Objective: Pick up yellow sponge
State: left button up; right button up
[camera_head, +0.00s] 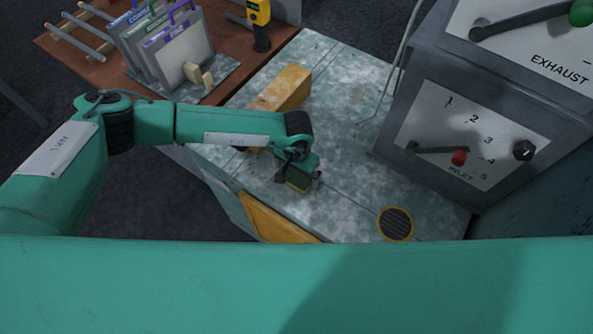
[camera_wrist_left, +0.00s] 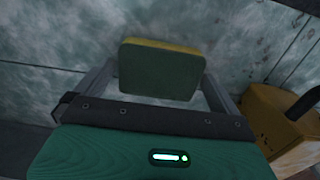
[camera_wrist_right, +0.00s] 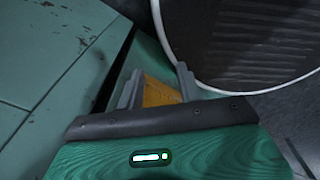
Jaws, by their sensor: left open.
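The yellow sponge (camera_head: 297,187) has a dark green face and a yellow layer. It is on or just above the worn grey-green bench top, under my left gripper (camera_head: 299,179). In the left wrist view the sponge (camera_wrist_left: 162,72) lies between the two fingers of my left gripper (camera_wrist_left: 160,85), which are open with a gap showing on either side. My right gripper (camera_wrist_right: 157,88) shows only in its own wrist view. Its fingers stand apart with a yellow-orange surface visible between them. I cannot tell whether they grip it or it lies behind.
A yellow block (camera_head: 283,88) lies behind my left arm on the bench top (camera_head: 335,90). A grey control box (camera_head: 405,75) stands to the right. A round dark grille with a yellow rim (camera_head: 396,224) is near the front. A wooden table (camera_head: 112,72) holds a folder rack.

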aim_at(296, 173)
pick_arm(q)
jog(key=shift+f, duration=0.5)
jog(key=c, duration=0.7)
jog(key=shift+c, duration=0.5)
jog(key=shift+r, duration=0.1)
jog(key=shift+w+r+b, duration=0.1)
jog(key=shift+r+b, duration=0.25)
jog(key=shift+r, duration=0.2)
notch_tip(296, 173, up, 19)
jog(key=b, duration=0.6)
jog(key=shift+f, duration=0.1)
